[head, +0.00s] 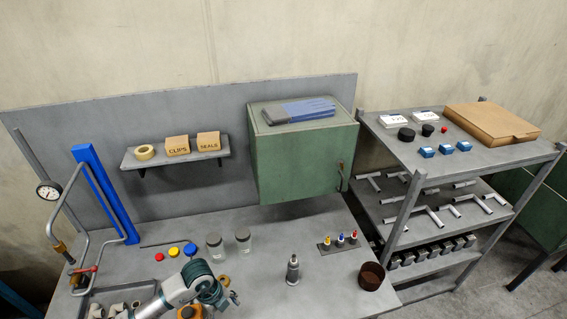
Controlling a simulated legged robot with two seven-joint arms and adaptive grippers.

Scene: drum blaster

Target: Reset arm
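My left arm (178,292) comes in at the bottom of the head view, left of centre, over the front of the grey workbench (260,285). Its teal and dark wrist end (208,288) is bent to the right. My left gripper (232,298) is small and partly hidden behind the wrist, so its fingers cannot be made out. An orange part (188,312) shows just below the arm. My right arm and gripper are not in view.
Two glass jars (243,240), a grey metal bottle (293,270), a rack of small coloured-tip bottles (340,242) and a brown cup (371,276) stand on the bench. A blue post (105,195) and bent pipes are left. A green cabinet (300,165) and shelving (470,155) are behind and right.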

